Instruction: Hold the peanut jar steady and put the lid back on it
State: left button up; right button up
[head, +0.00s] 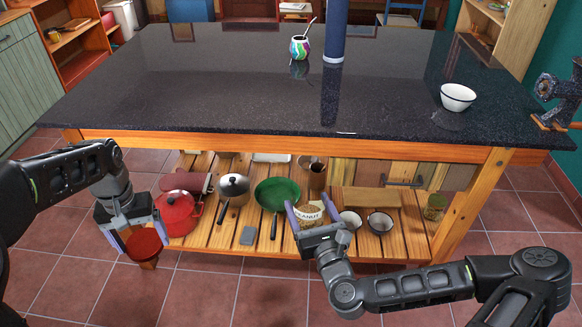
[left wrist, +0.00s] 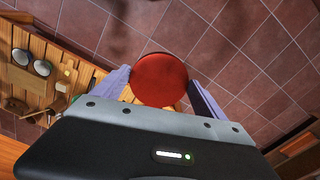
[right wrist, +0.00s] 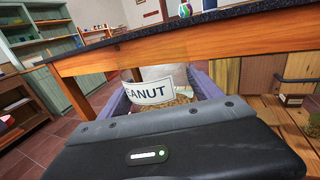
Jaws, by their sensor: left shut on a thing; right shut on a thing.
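A round red lid (head: 146,244) is gripped by my left gripper (head: 140,238) at the lower left of the head view, above the tiled floor. The left wrist view shows the lid's flat red face (left wrist: 159,79) between the two fingers. The peanut jar (head: 309,214), clear with a white label and brown contents, is between the fingers of my right gripper (head: 307,203), in front of the low shelf. The jar's label (right wrist: 150,91) faces partly toward the right wrist camera and looks tilted there. The lid and jar are well apart. The jar's rim is hard to make out.
A dark stone tabletop (head: 250,90) stands above a slatted wooden shelf (head: 222,238) holding a red pot (head: 177,214), a grey pot (head: 234,188), a green pan (head: 277,194) and bowls (head: 380,222). A white bowl (head: 457,97) stands on top. The floor in front is clear.

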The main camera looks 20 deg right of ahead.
jog(key=s+a+f+n+g+y, duration=0.1)
jog(key=a+n+g+y, duration=0.1)
jog(key=a+n+y, duration=0.2)
jog(key=s+a+f+n+g+y, duration=0.1)
jog(key=a+f+n+g+y, duration=0.1)
jog(key=a+y, duration=0.5)
jog(key=a+n, duration=0.1)
jog(key=a, duration=0.3)
jog(key=shift+s+f+n, duration=0.25)
jog(key=shift+f+n, duration=0.05)
jog(key=shift+n, duration=0.1)
pick_arm(q)
jog(key=s+d+r+m, duration=0.1)
jog(key=d+r, duration=0.4)
jog(key=d, duration=0.7)
jog(key=s+d+r+m, duration=0.2)
jog(key=d+r, duration=0.3)
jog(key=d, duration=0.7)
jog(key=shift+r+m, duration=0.3)
jog(key=shift+m, duration=0.3)
jog(key=shift+f, duration=2.05)
jog(key=shift+f, duration=0.85)
